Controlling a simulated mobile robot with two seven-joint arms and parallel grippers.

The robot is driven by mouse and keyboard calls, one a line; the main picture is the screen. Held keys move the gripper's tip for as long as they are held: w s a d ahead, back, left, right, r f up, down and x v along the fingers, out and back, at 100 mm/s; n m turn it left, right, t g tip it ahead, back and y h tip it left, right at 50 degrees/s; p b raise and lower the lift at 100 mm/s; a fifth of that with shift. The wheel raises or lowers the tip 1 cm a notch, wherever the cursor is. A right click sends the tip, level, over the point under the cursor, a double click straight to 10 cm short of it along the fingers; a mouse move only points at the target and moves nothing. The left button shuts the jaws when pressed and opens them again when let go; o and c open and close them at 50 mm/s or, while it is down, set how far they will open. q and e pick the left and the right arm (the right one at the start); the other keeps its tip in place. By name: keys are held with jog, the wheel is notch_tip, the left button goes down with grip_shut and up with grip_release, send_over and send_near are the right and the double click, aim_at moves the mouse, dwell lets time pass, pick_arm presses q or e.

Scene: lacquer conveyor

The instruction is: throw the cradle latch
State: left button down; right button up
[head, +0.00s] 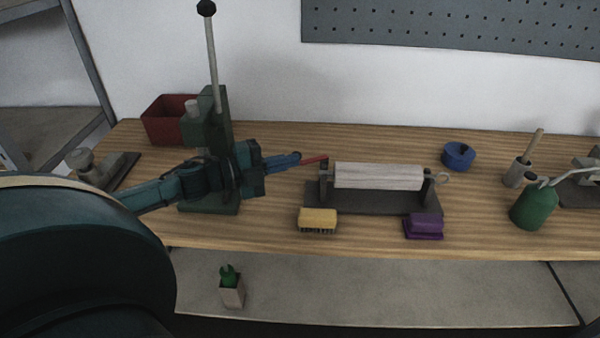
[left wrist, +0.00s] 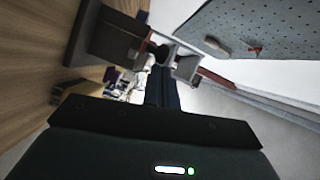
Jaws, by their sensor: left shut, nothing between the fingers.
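The cradle (head: 380,201) is a dark base with two uprights on the wooden bench, and a pale ribbed roller (head: 378,176) lies across it. A red lever (head: 316,159), which looks like the latch, sticks out leftward from the top of the left upright. My left gripper (head: 297,157) is shut and empty, with its blue fingers at the lever's outer end. I cannot tell whether they touch it. In the left wrist view the dark fingers (left wrist: 162,86) point toward grey and dark parts that I cannot name surely. My right gripper is not in view.
A green stand with a tall lever (head: 212,65) rises behind my left arm. A red bin (head: 167,120) is beyond it. A yellow brush (head: 318,220) and a purple block (head: 423,225) sit before the cradle. A blue ring (head: 458,155) and green can (head: 534,206) are to the right.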

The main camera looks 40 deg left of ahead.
pick_arm(q)
jog(key=shift+w+a, duration=0.25)
jog(key=shift+a, duration=0.3)
jog(key=shift+r, duration=0.1)
dwell(0.3)
